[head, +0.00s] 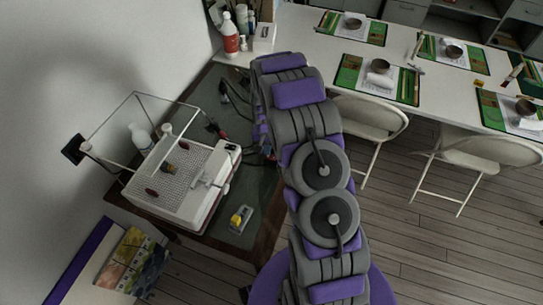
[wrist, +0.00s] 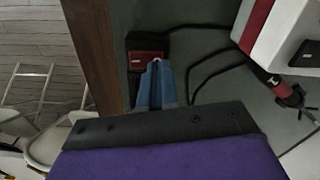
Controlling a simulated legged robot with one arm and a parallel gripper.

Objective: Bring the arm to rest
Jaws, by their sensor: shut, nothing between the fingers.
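My arm (head: 300,100), purple and grey, rises through the middle of the head view and bends over at the top. My gripper (wrist: 156,68) shows in the wrist view as two blue fingers, shut together with nothing between them. The fingertips point at a small black and dark red thing (wrist: 148,44) with black cables on the dark green tabletop. I cannot tell whether they touch it. In the head view the gripper is mostly hidden behind the arm.
A dark table (head: 262,205) holds a white machine (head: 205,160) with a clear box frame, and a small yellow and grey thing (head: 240,217). A long white table (head: 300,38) with place mats and folding chairs (head: 372,118) stands at the right. Wooden floor (head: 415,265) is open at lower right.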

